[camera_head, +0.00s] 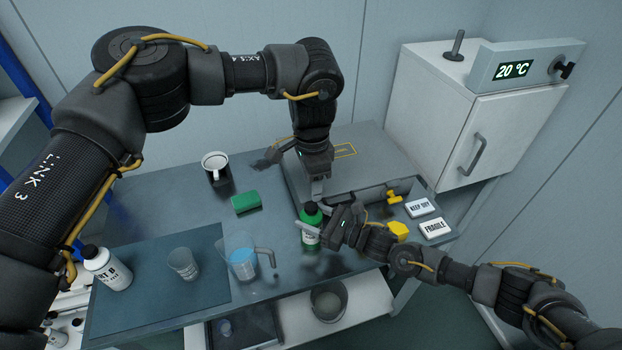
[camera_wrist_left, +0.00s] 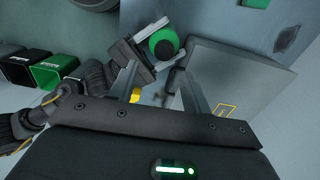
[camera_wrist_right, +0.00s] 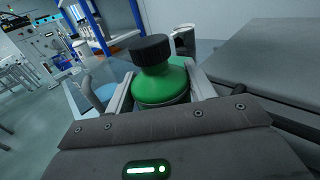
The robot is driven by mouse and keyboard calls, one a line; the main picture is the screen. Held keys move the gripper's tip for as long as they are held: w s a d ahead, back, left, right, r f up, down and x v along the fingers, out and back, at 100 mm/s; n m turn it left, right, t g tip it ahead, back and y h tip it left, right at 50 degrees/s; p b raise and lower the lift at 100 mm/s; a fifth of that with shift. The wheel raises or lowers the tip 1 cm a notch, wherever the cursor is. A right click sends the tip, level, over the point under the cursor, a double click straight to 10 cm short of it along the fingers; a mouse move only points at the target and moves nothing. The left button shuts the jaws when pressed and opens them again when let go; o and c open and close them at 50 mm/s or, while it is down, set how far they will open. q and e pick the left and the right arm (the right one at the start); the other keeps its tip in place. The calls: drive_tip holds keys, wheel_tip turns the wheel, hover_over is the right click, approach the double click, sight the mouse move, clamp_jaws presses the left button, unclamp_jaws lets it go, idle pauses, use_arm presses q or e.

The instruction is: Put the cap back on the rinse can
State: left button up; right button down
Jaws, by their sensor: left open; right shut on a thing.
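From above, the left wrist view shows the black cap (camera_wrist_left: 164,48) ringed by the green shoulder. My right gripper (camera_wrist_right: 160,95) is shut around the can's body below the shoulder. My left gripper (camera_head: 317,190) is open and empty, pointing down just above and behind the can, apart from the cap.
A jug of blue liquid (camera_head: 243,265), a clear beaker (camera_head: 183,263) and a white bottle (camera_head: 108,270) stand left of the can. A green sponge (camera_head: 246,202) and a mug (camera_head: 217,162) lie farther back. A raised grey panel (camera_head: 350,165) and a white cabinet (camera_head: 440,110) are right.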

sight(311, 206)
use_arm(q)
drive_tip(key=n, duration=0.4)
drive_tip(key=shift+w+a+n, duration=0.15)
drive_tip(key=shift+w+n, duration=0.1)
drive_tip(key=shift+n, duration=0.05)
drive_tip(key=shift+f, duration=0.1)
drive_tip(key=shift+f, duration=3.95)
